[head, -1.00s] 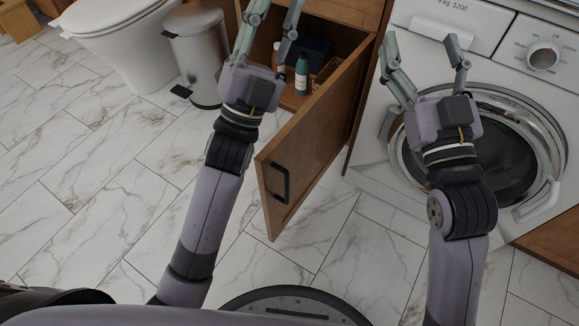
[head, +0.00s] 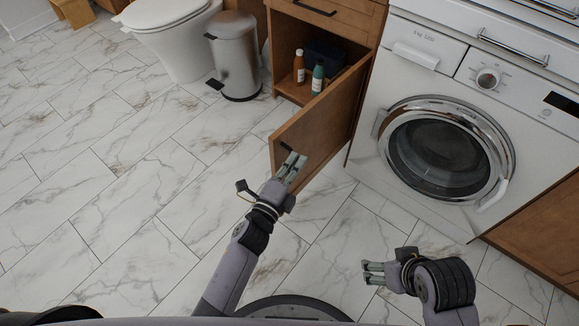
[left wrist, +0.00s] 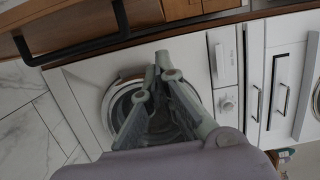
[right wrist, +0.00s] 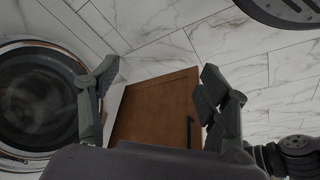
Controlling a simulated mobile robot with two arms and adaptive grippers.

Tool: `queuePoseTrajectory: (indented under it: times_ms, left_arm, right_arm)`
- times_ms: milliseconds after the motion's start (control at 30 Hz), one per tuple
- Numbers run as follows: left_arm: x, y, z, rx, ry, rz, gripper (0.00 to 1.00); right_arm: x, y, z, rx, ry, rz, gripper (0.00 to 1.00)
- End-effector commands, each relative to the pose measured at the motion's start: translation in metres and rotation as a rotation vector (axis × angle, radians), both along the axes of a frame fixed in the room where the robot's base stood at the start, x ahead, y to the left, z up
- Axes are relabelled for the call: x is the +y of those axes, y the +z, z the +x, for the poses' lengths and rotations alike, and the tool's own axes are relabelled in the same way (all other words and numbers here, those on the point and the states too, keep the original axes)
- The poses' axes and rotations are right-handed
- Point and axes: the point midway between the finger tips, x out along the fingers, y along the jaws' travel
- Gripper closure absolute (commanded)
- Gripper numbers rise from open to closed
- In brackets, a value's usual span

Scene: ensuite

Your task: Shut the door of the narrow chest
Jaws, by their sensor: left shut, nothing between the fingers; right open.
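The narrow chest (head: 352,24) is wooden and stands left of the washing machine. Its door (head: 335,118) is wide open, swung out into the room from the side by the washer, with a black handle (head: 286,148) near its free edge. My left gripper (head: 297,160) is shut and empty, in front of the door's outer face by the handle; contact cannot be told. The left wrist view shows the handle (left wrist: 75,46) beside the closed fingers (left wrist: 163,68). My right gripper (head: 368,272) is open, low over the floor. The right wrist view shows the door (right wrist: 155,110) beyond its fingers.
Bottles (head: 318,78) stand inside the chest. The washing machine (head: 400,100) is on the right, a metal bin (head: 235,60) and a toilet (head: 170,40) on the left. The tiled floor (head: 130,200) is clear on the left and in front of the door.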

Motion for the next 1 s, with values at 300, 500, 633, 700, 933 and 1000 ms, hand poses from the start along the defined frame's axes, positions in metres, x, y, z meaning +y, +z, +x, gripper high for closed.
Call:
queuePoseTrajectory:
  times_ms: [300,500,633,700,933,1000]
  left_arm:
    - [-0.027,0.0,0.057,-0.003,-0.002,-0.003,1.0]
    - [-0.001,0.001,0.072,-0.003,-0.002,0.001,1.0]
    - [0.005,0.001,0.077,-0.001,-0.002,-0.002,1.0]
    - [0.006,0.001,0.078,-0.001,-0.002,-0.002,1.0]
    - [0.007,0.001,0.078,-0.001,-0.001,-0.003,1.0]
    - [0.007,0.001,0.078,-0.001,-0.001,-0.003,1.0]
  right_arm:
    - [0.019,0.016,0.059,-0.279,0.023,0.058,0.3]
    - [0.018,0.018,0.059,-0.278,0.023,0.058,0.3]
    - [0.019,0.018,0.06,-0.282,0.023,0.059,0.3]
    - [0.019,0.018,0.06,-0.283,0.023,0.059,0.3]
    - [0.019,0.018,0.06,-0.283,0.023,0.059,0.3]
    - [0.019,0.018,0.06,-0.283,0.023,0.059,0.3]
